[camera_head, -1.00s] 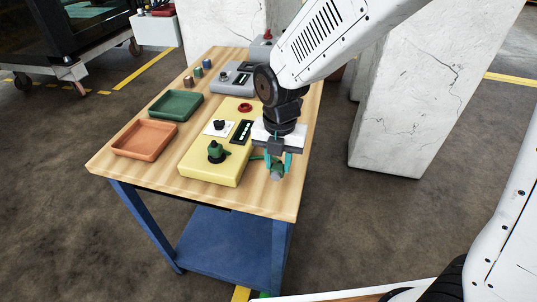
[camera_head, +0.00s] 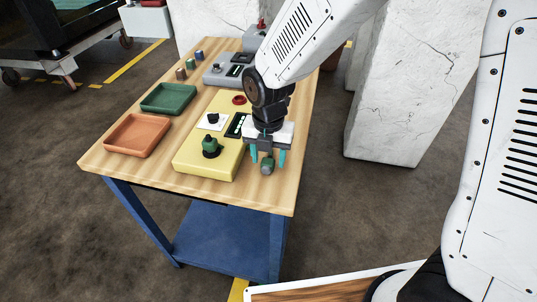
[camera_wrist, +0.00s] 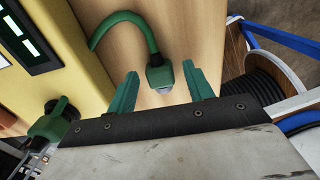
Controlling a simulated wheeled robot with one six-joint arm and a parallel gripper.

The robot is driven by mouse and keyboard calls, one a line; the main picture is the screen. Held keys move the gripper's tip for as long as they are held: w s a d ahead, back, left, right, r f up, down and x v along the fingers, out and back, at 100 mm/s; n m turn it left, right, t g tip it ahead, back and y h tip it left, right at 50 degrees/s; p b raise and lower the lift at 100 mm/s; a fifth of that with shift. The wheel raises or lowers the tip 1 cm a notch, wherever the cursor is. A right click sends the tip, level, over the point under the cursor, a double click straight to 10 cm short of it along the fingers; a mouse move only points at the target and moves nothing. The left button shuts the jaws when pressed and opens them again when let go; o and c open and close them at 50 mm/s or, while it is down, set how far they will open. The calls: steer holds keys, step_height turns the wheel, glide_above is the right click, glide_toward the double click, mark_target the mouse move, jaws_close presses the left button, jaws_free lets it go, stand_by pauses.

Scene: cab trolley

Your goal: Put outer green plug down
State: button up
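The outer green plug (camera_head: 267,164) is on the wooden table top, to the right of the yellow box. In the wrist view the plug (camera_wrist: 160,74) has a grey end towards me and a curved green cable leading away and bending left. My gripper (camera_head: 268,158) is above the table's right side. Its two teal fingers stand apart on either side of the plug, with visible gaps, so it is open. Whether the plug lies fully flat is hard to tell. Another green plug (camera_head: 210,147) stands on the near end of the yellow box (camera_head: 207,167).
An orange tray (camera_head: 128,152) and a green tray (camera_head: 150,105) lie left of the box. A grey device (camera_head: 222,77) and small coloured cylinders (camera_head: 190,64) stand farther back. The table's front right edge is close to the plug. A white cracked pillar (camera_head: 400,110) stands to the right.

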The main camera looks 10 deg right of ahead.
mark_target(270, 161)
steer(key=r, duration=0.7)
steer(key=shift+s+d+r, duration=0.2)
steer(key=shift+d+r, duration=0.05)
steer(key=shift+r, duration=0.15)
steer(key=s+d+r+m, duration=0.4)
steer(key=d+r+m, duration=0.3)
steer(key=d+m, duration=0.15)
steer(key=s+d+r+m, duration=0.2)
steer(key=s+d+m, duration=0.4)
steer(key=m, duration=0.5)
steer(key=s+d+r+m+t, duration=0.1)
steer(key=s+d+r+m, duration=0.2)
steer(key=s+m, duration=0.7)
steer(key=d+m, duration=0.2)
steer(key=shift+d, duration=0.4)
steer(key=shift+o, duration=0.5)
steer(key=shift+w+m, duration=0.1)
steer(key=shift+m, duration=0.15)
